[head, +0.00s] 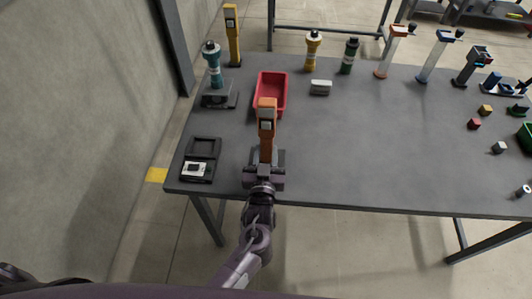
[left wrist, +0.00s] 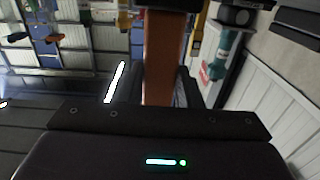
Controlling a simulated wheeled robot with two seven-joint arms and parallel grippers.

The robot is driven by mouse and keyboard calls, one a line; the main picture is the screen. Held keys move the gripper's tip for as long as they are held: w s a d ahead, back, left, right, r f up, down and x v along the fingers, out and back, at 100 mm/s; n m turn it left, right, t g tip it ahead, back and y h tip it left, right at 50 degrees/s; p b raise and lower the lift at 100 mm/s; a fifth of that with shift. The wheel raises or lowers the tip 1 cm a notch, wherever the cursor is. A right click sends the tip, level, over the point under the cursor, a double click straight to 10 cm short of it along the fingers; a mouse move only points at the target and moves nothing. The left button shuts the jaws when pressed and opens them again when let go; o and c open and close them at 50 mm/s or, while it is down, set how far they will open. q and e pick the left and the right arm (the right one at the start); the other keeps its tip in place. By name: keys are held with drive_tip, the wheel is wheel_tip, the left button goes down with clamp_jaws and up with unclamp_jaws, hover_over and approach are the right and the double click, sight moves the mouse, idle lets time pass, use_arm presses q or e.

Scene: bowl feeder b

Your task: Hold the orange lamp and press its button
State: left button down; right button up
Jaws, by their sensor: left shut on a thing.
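The orange lamp (head: 267,127) stands upright near the table's front edge in the head view, with a pale panel on its upper part. My left gripper (head: 265,161) is shut on its lower part, reaching in from the front. The left wrist view shows the lamp's orange body (left wrist: 164,60) between the fingers of my left gripper (left wrist: 165,90). The lamp's button cannot be clearly made out. The lamp's lowest end is hidden by the gripper, so I cannot tell if it touches the table. My right gripper is in neither view.
A red bin (head: 284,92) stands just behind the lamp on the dark table (head: 380,150). A black tray (head: 203,148) lies to the left. A yellow lamp (head: 232,35) and a teal tool (head: 213,65) stand at the back left. The table's middle right is clear.

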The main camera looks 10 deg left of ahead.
use_arm(q)
drive_tip(key=c, duration=0.9)
unclamp_jaws()
drive_tip(key=shift+f, duration=0.1)
drive_tip(key=shift+s, duration=0.1)
drive_tip(key=s, duration=0.6)
drive_tip(key=s+p, duration=0.1)
drive_tip(key=s, duration=0.6)
drive_tip(key=s+p, duration=0.1)
drive_tip(key=s, duration=0.6)
drive_tip(key=shift+d, duration=0.25)
